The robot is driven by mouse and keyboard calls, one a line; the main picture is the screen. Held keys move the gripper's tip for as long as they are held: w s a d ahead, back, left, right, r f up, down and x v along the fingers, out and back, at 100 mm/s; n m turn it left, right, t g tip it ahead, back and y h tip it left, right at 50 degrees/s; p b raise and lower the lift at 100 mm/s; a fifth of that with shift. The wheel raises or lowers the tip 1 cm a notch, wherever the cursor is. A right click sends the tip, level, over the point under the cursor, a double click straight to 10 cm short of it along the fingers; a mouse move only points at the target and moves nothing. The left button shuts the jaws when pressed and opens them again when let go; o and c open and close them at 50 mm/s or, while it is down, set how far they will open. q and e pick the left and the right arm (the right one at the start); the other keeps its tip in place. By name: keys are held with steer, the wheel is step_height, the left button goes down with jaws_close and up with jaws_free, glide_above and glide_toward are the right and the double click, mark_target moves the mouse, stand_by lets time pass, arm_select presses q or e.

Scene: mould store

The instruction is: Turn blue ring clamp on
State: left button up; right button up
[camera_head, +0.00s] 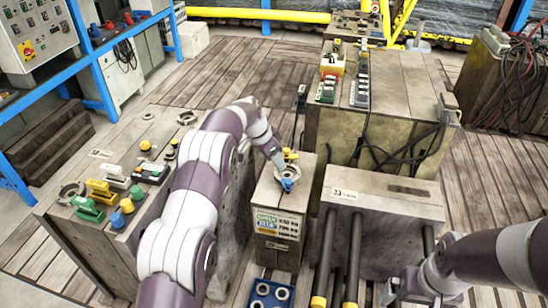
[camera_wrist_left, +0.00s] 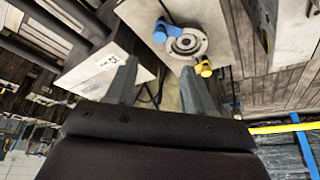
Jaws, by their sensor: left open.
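A round grey metal ring (camera_head: 287,169) sits on top of the narrow block in the middle of the head view. A blue handle (camera_head: 287,185) is at its near side and a yellow one (camera_head: 289,154) at its far side. In the left wrist view the ring (camera_wrist_left: 186,43), blue handle (camera_wrist_left: 163,31) and yellow handle (camera_wrist_left: 204,68) lie beyond the fingertips. My left gripper (camera_wrist_left: 158,72) is open and empty, with its fingers apart. In the head view it reaches over the ring from the left. My right gripper (camera_head: 395,288) is low at the right, away from the ring.
A block with several coloured clamps (camera_head: 120,205) stands at the left. A larger block with cables (camera_head: 385,90) stands behind at the right. A block with dark rods (camera_head: 385,210) is next to the narrow one. A blue tray-like part (camera_head: 270,293) lies in front.

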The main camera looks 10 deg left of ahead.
arm_select(q)
steer(key=s+r+n+g+y, duration=0.25)
steer(key=s+n, duration=0.55)
steer(key=s, duration=2.1)
steer(key=n+t+y+b, duration=0.3)
steer(key=t+y+b, duration=0.1)
steer(key=t+b, duration=1.25)
glide_toward(288, 185)
steer(key=b+x, duration=0.3)
steer(key=x, duration=0.7)
steer(key=shift+w+b, duration=0.4)
steer(key=shift+w+r, duration=0.15)
steer(key=shift+w, duration=0.2)
